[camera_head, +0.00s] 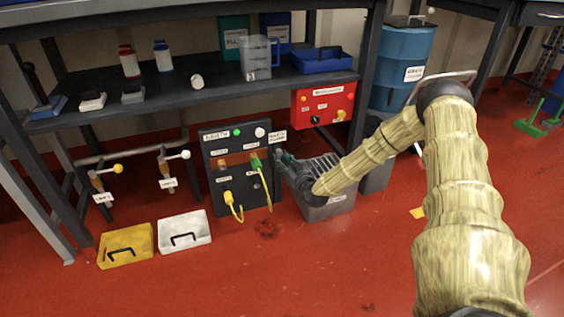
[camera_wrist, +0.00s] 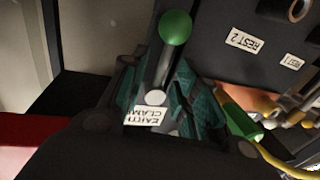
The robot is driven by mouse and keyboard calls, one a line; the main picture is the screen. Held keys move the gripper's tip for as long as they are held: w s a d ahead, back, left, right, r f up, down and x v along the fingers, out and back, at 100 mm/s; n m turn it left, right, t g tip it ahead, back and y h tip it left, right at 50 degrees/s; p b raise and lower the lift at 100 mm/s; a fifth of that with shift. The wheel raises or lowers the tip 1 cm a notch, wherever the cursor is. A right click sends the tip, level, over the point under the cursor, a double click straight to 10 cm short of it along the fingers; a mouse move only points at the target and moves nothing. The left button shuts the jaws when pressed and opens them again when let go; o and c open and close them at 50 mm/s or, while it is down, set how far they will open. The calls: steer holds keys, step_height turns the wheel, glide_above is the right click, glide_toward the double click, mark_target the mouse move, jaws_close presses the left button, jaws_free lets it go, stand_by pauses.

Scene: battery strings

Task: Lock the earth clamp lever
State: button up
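The earth clamp lever (camera_wrist: 164,66) shows in the wrist view as a grey shaft with a green ball knob (camera_wrist: 175,27). It stands up, leaning slightly right in the picture. Below it is a white label (camera_wrist: 146,116) reading EARTH CLAMP, seen upside down. My gripper (camera_wrist: 158,78) has its teal-padded fingers on either side of the shaft, apart, and I see no clear contact. In the head view my gripper (camera_head: 283,159) is at the right edge of the dark panel (camera_head: 236,198), where the lever cannot be made out.
A green plug (camera_head: 256,164) with a yellow cable sits close by on the panel; it also shows in the wrist view (camera_wrist: 240,121). A red box (camera_head: 323,104) hangs above right under the shelf (camera_head: 190,93). A grey bin (camera_head: 325,211) stands below my forearm. Yellow (camera_head: 126,232) and white trays (camera_head: 172,218) lie left.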

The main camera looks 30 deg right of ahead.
jaws_close()
steer(key=shift+r+p, duration=0.15)
steer(key=shift+p, duration=0.45)
steer(key=n+g+h+p, duration=0.1)
steer(key=n+p, duration=0.4)
steer(key=p, duration=0.1)
steer(key=d+r+n+h+p, duration=0.1)
steer(key=n+p, duration=0.4)
steer(key=p, duration=0.1)
steer(key=r+n+g+h+p, duration=0.1)
steer(key=n+p, duration=0.4)
steer(key=p, duration=0.2)
steer(key=shift+s+d+r+g, duration=0.25)
steer(key=shift+d+g, duration=0.05)
steer(key=shift+d, duration=0.1)
steer(key=shift+n, duration=0.4)
steer(key=shift+o, duration=0.6)
jaws_free()
